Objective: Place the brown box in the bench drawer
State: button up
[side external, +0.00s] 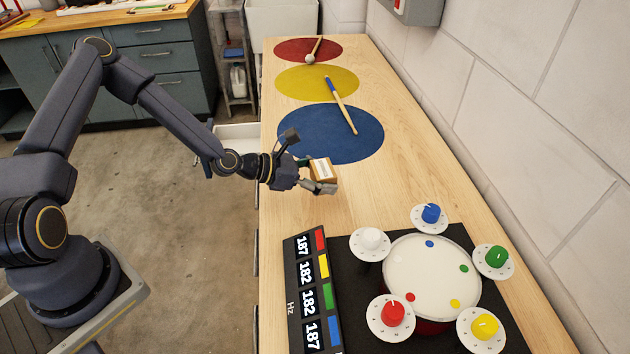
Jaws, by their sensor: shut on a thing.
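The brown box (323,170), small with a white label on top, is in my gripper (322,178) in the side external view. My gripper is shut on it, over the wooden bench (395,205), in front of the blue circle. I cannot tell how far the box is above the bench top. An open bench drawer (236,131), white inside, sticks out from the bench's left side, behind my arm. My forearm and wrist hide part of the drawer.
A drum (432,275) with several coloured knobs stands on a black mat at the front right, beside a Hz display panel (312,290). Mallets lie on the red circle (300,50) and the blue circle (310,145), reaching the yellow circle (300,84). A wall bounds the right.

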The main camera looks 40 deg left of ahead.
aim_at(323, 169)
jog(key=r, duration=0.6)
jog(key=shift+s+a, duration=0.15)
jog(key=shift+s, duration=0.15)
jog(key=s+a+r+n+t+y, duration=0.2)
jog(key=a+n+y, duration=0.5)
jog(key=a, duration=0.3)
jog(key=shift+s+a+r+t+y, duration=0.2)
jog(key=shift+s+t+y, duration=0.2)
jog(key=shift+y, duration=0.2)
jog(key=shift+f, duration=0.1)
jog(key=shift+w, duration=0.1)
jog(key=w+d+m+g+h, duration=0.1)
jog(key=d+m+h, duration=0.1)
jog(key=d, duration=0.1)
jog(key=d+f+m+g+h, duration=0.1)
jog(key=d+m+h, duration=0.1)
jog(key=d+h, duration=0.1)
jog(key=w+d+f+m+h, duration=0.1)
jog(key=d+m+h, duration=0.1)
jog(key=d+m, duration=0.1)
jog(key=shift+w+d+f+g+h, duration=0.1)
jog(key=shift+w+d+g+h, duration=0.25)
jog(key=shift+d, duration=0.3)
jog(key=shift+w+d+f, duration=0.2)
jog(key=shift+w, duration=0.05)
jog(key=shift+f+h, duration=0.15)
jog(key=shift+h, duration=0.2)
